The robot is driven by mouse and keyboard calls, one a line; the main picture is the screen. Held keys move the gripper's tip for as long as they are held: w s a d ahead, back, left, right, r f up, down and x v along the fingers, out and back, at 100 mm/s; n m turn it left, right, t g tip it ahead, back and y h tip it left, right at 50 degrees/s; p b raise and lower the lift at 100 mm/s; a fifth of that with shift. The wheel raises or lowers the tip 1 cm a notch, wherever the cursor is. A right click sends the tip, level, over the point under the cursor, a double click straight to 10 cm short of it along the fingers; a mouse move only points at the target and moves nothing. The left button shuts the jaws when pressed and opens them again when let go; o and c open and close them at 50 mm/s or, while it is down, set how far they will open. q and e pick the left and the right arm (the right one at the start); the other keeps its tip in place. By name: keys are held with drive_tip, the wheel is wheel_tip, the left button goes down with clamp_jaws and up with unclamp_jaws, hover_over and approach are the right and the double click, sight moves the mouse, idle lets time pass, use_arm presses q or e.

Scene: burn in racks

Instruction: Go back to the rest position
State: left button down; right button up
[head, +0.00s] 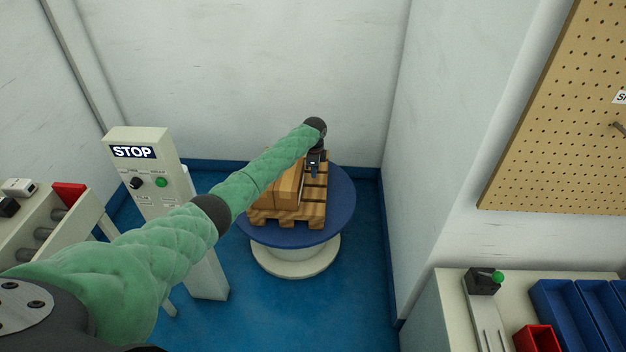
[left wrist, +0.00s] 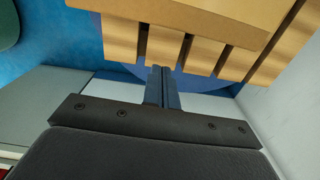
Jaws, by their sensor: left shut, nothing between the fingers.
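My left arm, in a green sleeve, reaches from the lower left of the head view out over the round blue turntable. My left gripper (head: 314,170) is at its end, above the right part of the wooden pallet (head: 290,217). It is shut with nothing in it. In the left wrist view the two fingers (left wrist: 163,88) are together, with the pallet slats (left wrist: 205,52) and a cardboard box (left wrist: 190,14) beyond them. In the head view the box (head: 285,186) lies on the pallet, partly hidden by my arm. My right gripper is in neither view.
The blue turntable (head: 340,212) stands on a white base by the back walls. A STOP control post (head: 150,175) and a roller conveyor (head: 40,235) are at left. At right are a bench with blue bins (head: 565,315), a red bin (head: 537,339) and a pegboard (head: 560,120).

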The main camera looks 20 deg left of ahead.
use_arm(q)
drive_tip(key=shift+r, duration=2)
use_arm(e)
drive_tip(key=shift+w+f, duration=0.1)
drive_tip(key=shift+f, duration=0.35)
